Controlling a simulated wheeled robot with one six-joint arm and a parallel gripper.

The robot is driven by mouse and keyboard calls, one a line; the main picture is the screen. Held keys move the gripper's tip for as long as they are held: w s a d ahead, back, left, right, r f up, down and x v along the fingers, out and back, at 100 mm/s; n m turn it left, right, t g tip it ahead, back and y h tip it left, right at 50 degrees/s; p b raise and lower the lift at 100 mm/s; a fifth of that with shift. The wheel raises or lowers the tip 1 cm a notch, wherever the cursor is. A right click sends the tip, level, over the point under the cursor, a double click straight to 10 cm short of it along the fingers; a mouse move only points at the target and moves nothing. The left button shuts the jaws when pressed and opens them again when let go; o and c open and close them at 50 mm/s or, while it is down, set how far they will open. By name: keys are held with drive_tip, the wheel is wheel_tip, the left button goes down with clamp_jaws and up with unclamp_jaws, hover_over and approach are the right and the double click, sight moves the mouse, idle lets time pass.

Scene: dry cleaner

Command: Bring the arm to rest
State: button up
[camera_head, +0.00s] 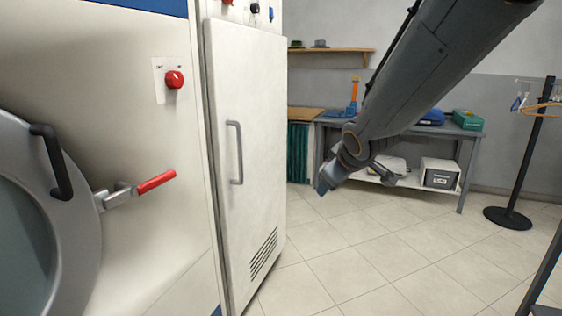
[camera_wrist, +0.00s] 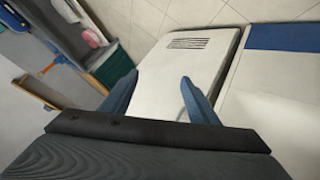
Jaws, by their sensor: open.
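My grey arm (camera_head: 440,65) reaches into the head view from the top right and slopes down to the left. My gripper (camera_head: 323,187) is at its lower end, in the air to the right of the white cabinet door. In the wrist view the two blue fingers of my gripper (camera_wrist: 161,98) stand wide apart with nothing between them. The white cabinet door (camera_wrist: 178,65) with its vent slots shows beyond the fingers. It is also in the head view (camera_head: 245,150), apart from my gripper.
A machine with a round door (camera_head: 85,230) and a red-handled lever (camera_head: 156,181) stands at the left. A grey workbench (camera_head: 462,130) with boxes stands behind my arm. A black stand (camera_head: 527,150) with hangers is at the right. The tiled floor (camera_head: 400,260) is clear in front.

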drive_tip(key=s+d+f+m+g+p, duration=0.1)
drive_tip(key=s+d+f+m+g, duration=0.1)
drive_tip(key=s, duration=0.7)
drive_tip(key=s+d+f+m+g+p, duration=0.1)
drive_tip(key=s+f+m+g, duration=0.2)
drive_tip(key=s, duration=0.7)
drive_tip(key=s+d+f+m+g+p, duration=0.1)
drive_tip(key=s+d+f+m+g, duration=0.1)
drive_tip(key=s+f, duration=0.4)
drive_tip(key=s+m+g, duration=0.1)
drive_tip(key=s+g, duration=0.1)
drive_tip(key=s, duration=0.2)
drive_tip(key=shift+s+d+m+h, duration=0.15)
drive_tip(key=shift+d+m+h, duration=0.15)
drive_tip(key=shift+d+h, duration=0.1)
